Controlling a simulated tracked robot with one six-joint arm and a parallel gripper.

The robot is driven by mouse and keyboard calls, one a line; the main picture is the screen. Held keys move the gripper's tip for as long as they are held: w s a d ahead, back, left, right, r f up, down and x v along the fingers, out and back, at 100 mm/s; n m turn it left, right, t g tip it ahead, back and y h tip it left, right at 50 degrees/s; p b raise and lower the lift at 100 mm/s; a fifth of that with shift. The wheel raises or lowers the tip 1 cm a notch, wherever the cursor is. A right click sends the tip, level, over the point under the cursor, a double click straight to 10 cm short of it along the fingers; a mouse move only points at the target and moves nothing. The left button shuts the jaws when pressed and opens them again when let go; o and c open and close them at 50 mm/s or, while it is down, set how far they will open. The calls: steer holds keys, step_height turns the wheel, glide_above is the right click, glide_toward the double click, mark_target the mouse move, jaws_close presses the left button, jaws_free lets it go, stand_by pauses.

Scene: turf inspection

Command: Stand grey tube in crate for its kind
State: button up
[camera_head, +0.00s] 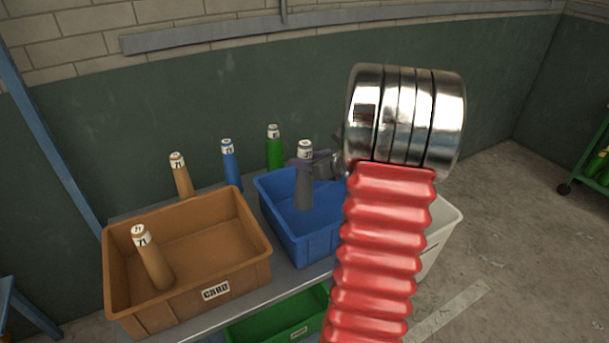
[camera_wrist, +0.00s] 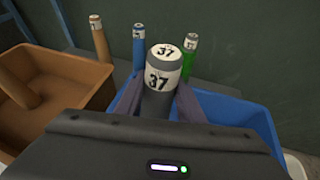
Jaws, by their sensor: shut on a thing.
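The grey tube (camera_head: 304,190) has a white top label reading 37. It stands nearly upright, with its lower part inside the blue crate (camera_head: 329,243). My gripper (camera_head: 312,160) is shut on the tube's upper part, just below the label. In the wrist view the grey tube (camera_wrist: 160,78) is between the two fingers, with the blue crate (camera_wrist: 245,112) around and behind it. Whether the tube's foot touches the crate floor cannot be told. The crate's front label is not visible, and my red arm hides its right side.
A brown crate (camera_head: 215,295) labelled CARD holds a tan tube (camera_head: 154,262). Behind the crates stand a tan tube (camera_head: 182,177), a blue tube (camera_head: 230,165) and a green tube (camera_head: 274,150). A white crate (camera_head: 440,240) is at right, partly hidden. A green crate (camera_head: 285,325) is below.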

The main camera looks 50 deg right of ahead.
mark_target(304, 173)
steer(key=shift+f, duration=0.15)
steer(key=shift+f, duration=2.45)
steer(key=o, duration=1.4)
steer(key=shift+c, duration=0.2)
steer(key=shift+r, duration=0.5)
steer(key=v, duration=1.2)
steer(key=shift+r, duration=0.1)
